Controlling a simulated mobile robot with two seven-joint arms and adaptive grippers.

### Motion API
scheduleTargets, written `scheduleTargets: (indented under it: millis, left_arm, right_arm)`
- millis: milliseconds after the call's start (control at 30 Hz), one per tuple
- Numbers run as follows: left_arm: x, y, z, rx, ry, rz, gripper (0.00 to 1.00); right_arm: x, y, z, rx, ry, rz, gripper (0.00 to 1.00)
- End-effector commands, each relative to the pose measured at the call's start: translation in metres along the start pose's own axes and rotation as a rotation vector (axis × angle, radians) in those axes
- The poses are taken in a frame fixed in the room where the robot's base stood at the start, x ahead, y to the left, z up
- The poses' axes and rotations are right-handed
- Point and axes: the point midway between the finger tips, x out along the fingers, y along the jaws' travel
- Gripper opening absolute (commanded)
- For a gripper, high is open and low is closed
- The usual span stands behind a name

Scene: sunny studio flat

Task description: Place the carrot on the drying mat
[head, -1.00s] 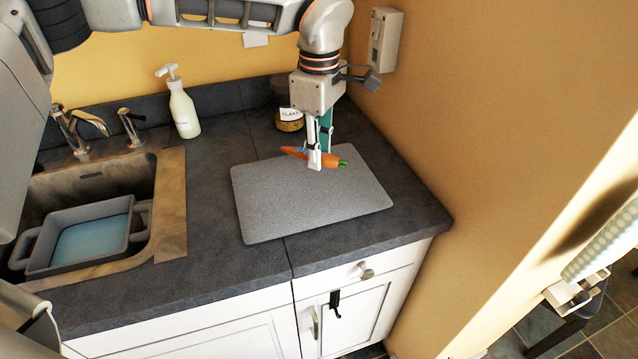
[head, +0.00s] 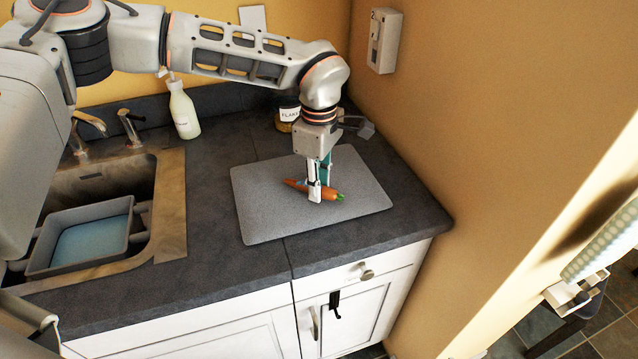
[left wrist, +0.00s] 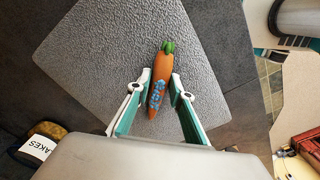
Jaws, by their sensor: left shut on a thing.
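The carrot (head: 329,193) is orange with a green top and a blue pattern on its side, seen in the left wrist view (left wrist: 161,78). My left gripper (head: 315,196) is shut on the carrot around its middle, with one finger on each side in the left wrist view (left wrist: 159,90). The carrot lies flat, at or just above the grey drying mat (head: 270,215); I cannot tell whether it touches. The mat fills much of the left wrist view (left wrist: 95,60). My right gripper is not in view.
A sink with a grey tub (head: 85,240) is at left. A white soap bottle (head: 184,110) and a labelled jar (head: 288,113) stand at the back. A wall with a socket box (head: 384,40) bounds the counter's right side. Dark counter (head: 215,160) is clear left of the mat.

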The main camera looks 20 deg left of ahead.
Motion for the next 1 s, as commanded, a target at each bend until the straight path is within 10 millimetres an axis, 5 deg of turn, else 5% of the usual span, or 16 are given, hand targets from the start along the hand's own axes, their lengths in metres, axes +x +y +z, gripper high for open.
scheduleTargets:
  millis: [100,133,200,633,1000]
  left_arm:
    - [0.003,0.000,0.000,0.000,0.000,-0.001,0.00]
    - [0.003,0.000,0.000,0.000,0.000,-0.001,0.26]
    - [0.003,0.000,0.000,0.000,0.000,0.000,0.38]
    - [-0.005,0.001,0.000,0.000,0.000,0.002,0.38]
    - [-0.074,0.001,0.000,-0.001,0.000,0.004,0.38]
  right_arm:
    - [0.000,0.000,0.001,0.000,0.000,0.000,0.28]
    - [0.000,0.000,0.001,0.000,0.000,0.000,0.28]
    - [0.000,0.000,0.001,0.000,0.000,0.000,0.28]
    - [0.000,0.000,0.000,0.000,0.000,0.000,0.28]
    - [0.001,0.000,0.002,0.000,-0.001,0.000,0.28]
